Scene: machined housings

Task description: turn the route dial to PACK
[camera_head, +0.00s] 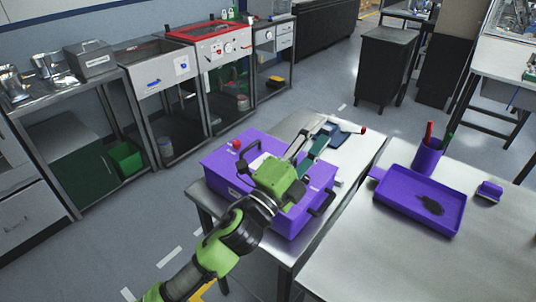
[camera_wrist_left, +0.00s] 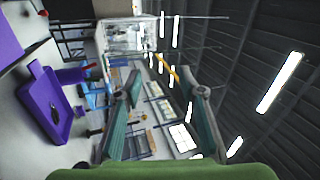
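I cannot pick out a dial marked PACK; any lettering is too small to read. Small round knobs (camera_head: 228,47) show on the red-framed bench unit at the back. A purple box (camera_head: 222,161) with black handles stands on the near metal table; my left gripper and arm cover part of it. My left gripper (camera_head: 314,134) is above this box, its fingers pointing away to the upper right. In the left wrist view the two fingers (camera_wrist_left: 162,75) are spread apart with nothing held between them. My right gripper is not in view.
A purple tray (camera_head: 391,207) with a dark patch inside lies on the right table (camera_head: 370,262), beside a purple cup (camera_head: 427,158) holding red and green-handled items. A small purple block (camera_head: 490,189) is further right. The right table's front is clear. A dark cabinet (camera_head: 384,70) stands behind.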

